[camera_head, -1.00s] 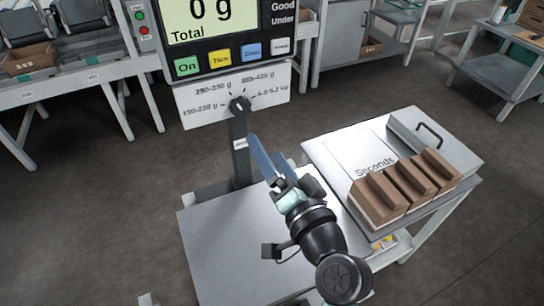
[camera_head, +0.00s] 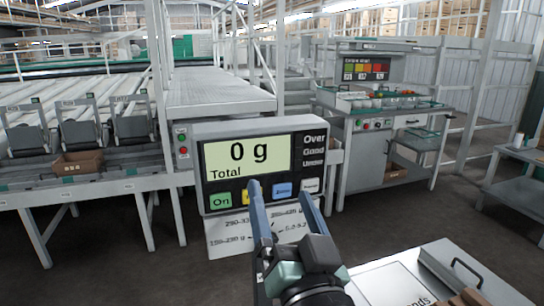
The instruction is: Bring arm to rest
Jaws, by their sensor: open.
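My gripper (camera_head: 282,192) is in the lower middle of the head view, raised in front of the scale's display. Its two blue fingers point up and away, spread apart with nothing between them. The display (camera_head: 256,165) reads "0 g" and "Total", and the gripper hides part of its button row and the label plate (camera_head: 228,238) below. Whether the fingers touch the display cannot be told, but they overlap it in the picture.
A side table (camera_head: 390,283) with a metal handle and brown cartons (camera_head: 466,299) stands at the lower right. A grading bench (camera_head: 385,125) is behind it. A conveyor line with a brown box (camera_head: 78,163) is at the left. Grey floor (camera_head: 120,265) is open at lower left.

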